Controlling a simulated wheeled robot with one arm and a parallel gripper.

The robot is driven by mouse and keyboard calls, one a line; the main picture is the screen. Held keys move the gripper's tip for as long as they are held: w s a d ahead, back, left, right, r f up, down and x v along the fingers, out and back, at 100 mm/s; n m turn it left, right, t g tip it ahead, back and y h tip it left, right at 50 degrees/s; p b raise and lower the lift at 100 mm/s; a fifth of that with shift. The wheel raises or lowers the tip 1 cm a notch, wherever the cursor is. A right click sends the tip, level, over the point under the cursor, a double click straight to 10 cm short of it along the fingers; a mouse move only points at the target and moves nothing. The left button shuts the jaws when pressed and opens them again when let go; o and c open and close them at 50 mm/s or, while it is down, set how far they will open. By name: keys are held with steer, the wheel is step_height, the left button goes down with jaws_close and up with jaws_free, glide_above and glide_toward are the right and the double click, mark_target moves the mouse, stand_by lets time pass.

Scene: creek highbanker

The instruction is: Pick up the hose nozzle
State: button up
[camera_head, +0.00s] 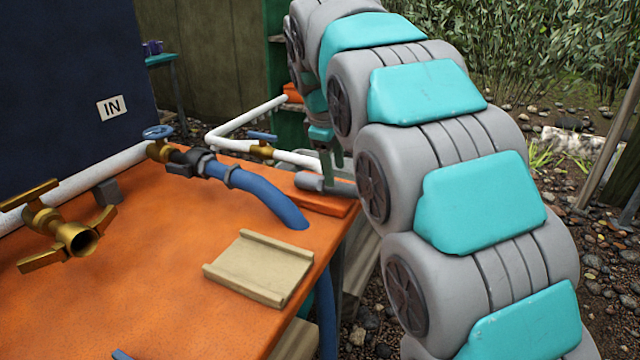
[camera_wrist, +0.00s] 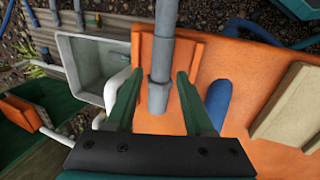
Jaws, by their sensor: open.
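A grey, stepped cylinder that looks like the hose nozzle (camera_head: 310,182) lies on a raised orange block (camera_head: 322,204) at the far right edge of the orange table. My arm hides part of it in the head view. In the wrist view the grey nozzle (camera_wrist: 160,66) runs lengthwise between my fingers, its narrow end toward the palm. My gripper (camera_wrist: 158,76) is open, with one green finger on each side of the nozzle and visible gaps between. In the head view my gripper (camera_head: 330,148) is partly seen just above the nozzle.
A blue hose (camera_head: 270,196) curves over the orange table (camera_head: 120,295). A beige tray (camera_head: 262,268) lies near the right edge. A brass fitting (camera_head: 75,238) is at left. White pipe (camera_head: 240,128) runs behind. The wrist view shows a pale grey basin (camera_wrist: 85,65) beside the block.

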mark_target(338, 183)
steer(key=shift+s+p+x, duration=0.2)
steer(key=shift+p+x, duration=0.1)
steer(key=shift+x, duration=2)
steer(key=shift+d, duration=0.15)
steer(key=shift+c, duration=0.3)
jaws_close()
